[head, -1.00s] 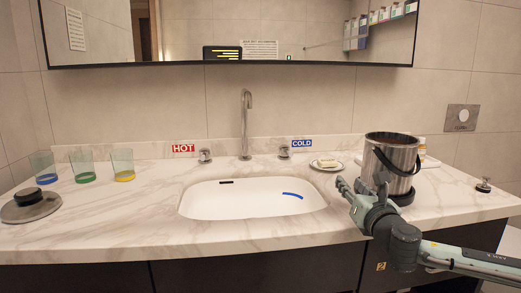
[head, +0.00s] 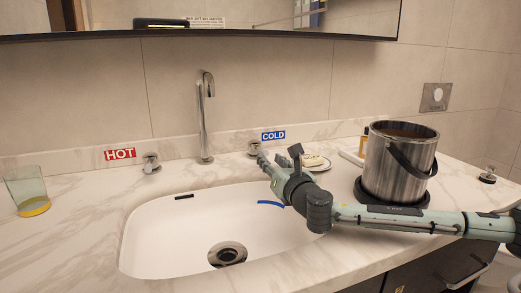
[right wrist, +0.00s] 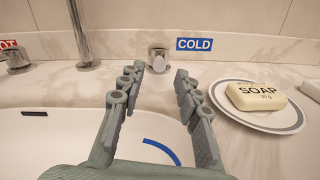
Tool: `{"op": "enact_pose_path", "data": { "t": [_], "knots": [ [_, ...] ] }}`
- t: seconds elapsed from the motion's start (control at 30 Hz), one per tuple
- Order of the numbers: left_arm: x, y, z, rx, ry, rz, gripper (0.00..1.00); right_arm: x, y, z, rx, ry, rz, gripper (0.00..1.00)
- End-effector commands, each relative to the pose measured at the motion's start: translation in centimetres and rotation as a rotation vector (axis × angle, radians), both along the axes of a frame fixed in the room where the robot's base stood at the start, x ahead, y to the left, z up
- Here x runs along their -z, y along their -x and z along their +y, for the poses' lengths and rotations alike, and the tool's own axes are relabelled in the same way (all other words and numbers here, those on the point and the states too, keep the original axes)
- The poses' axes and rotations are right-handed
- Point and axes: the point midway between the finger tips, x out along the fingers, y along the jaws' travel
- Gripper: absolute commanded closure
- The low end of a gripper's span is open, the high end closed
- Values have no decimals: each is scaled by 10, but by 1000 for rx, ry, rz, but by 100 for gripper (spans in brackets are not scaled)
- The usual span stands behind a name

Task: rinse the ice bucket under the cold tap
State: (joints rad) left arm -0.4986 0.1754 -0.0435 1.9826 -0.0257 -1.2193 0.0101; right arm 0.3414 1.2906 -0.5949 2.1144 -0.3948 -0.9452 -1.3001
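The steel ice bucket (head: 400,165) with a dark handle stands upright on a round black base (head: 378,205) on the counter, right of the sink. The cold tap's knob (head: 254,147) is on the counter below the blue COLD label (head: 273,135). My right gripper (head: 278,157) reaches over the sink's right back edge toward this knob. In the right wrist view its fingers (right wrist: 157,76) are open and empty, with the cold knob (right wrist: 158,60) seen between and beyond the tips. The spout (head: 204,115) rises behind the sink basin (head: 165,240); no water shows. My left gripper is out of view.
A soap dish with a soap bar (right wrist: 257,97) lies close to the right of my right fingers. The hot knob (head: 151,163) and a yellow-based glass (head: 28,190) are on the left. The basin is empty, with a drain (head: 227,254). A mirror hangs above.

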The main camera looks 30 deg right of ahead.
Motion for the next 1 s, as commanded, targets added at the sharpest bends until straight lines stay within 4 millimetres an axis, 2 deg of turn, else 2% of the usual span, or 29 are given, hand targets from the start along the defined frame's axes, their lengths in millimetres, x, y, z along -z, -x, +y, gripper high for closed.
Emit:
{"op": "enact_pose_path", "data": {
  "t": [0.4, 0.57, 0.8, 0.87, 1.0],
  "knots": [
    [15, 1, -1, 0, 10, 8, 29, -1, -60, -16, 1, -3, -2, 67],
    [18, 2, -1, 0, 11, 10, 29, 0, -69, -18, 0, -2, -1, 67],
    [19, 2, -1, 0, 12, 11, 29, 0, -70, -18, 0, -1, 1, 67],
    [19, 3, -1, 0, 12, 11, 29, 0, -70, -18, 0, -1, 1, 72],
    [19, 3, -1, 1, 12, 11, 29, 0, -70, -18, 0, -1, 1, 89]
  ]
}}
